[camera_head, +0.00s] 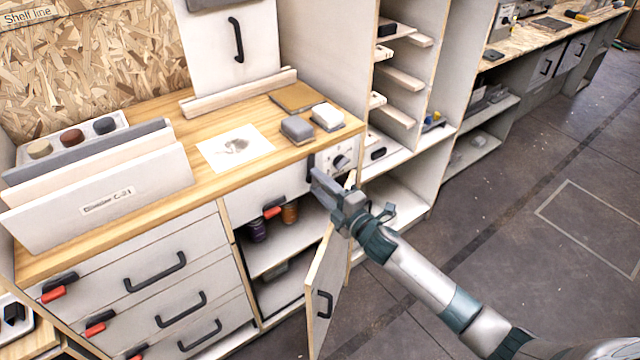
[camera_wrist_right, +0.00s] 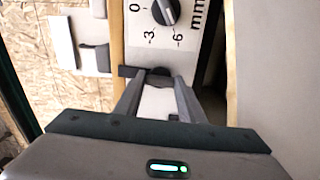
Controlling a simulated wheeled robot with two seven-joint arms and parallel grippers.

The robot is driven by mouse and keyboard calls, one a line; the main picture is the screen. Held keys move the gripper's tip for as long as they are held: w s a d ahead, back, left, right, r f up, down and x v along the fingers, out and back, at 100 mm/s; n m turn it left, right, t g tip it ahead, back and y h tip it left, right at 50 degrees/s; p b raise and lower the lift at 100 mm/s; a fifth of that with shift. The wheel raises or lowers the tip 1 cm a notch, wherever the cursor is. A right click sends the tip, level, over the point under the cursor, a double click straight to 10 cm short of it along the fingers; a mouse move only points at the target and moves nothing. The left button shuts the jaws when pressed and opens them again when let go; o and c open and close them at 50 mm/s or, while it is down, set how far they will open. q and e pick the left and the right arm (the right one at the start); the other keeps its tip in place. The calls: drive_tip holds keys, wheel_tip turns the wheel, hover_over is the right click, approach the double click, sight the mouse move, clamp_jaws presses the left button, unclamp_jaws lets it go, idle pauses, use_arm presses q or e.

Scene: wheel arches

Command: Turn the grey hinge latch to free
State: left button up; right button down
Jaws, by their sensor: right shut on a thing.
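My right gripper (camera_head: 318,180) is at the front of the wooden-topped cabinet, just below a white dial panel. In the right wrist view its two fingers (camera_wrist_right: 158,80) are closed around a small dark grey piece, which looks like the grey hinge latch (camera_wrist_right: 158,71). The fingers hide part of it, and its exact angle is hard to tell. In the head view the gripper covers most of that spot. My left gripper is not in view.
The dial panel (camera_head: 342,160) with a black knob (camera_wrist_right: 165,11) is right above the gripper. An open cabinet door (camera_head: 325,285) stands out below my right arm. Two blocks (camera_head: 297,128) lie on the worktop (camera_head: 215,190). Open floor lies to the right.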

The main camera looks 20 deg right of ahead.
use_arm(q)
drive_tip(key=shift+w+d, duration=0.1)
use_arm(e)
drive_tip(key=shift+n, duration=0.4)
drive_tip(key=c, duration=1.2)
unclamp_jaws()
drive_tip(key=shift+o, duration=0.2)
drive_tip(key=shift+v, duration=0.85)
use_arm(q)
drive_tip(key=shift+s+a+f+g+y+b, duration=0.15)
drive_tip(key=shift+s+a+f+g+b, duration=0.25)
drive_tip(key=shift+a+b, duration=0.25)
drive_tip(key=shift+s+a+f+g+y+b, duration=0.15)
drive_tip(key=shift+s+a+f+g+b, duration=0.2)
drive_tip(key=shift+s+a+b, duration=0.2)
use_arm(e)
drive_tip(key=v, duration=1.5)
drive_tip(key=shift+s, duration=0.35)
drive_tip(key=shift+d, duration=0.1)
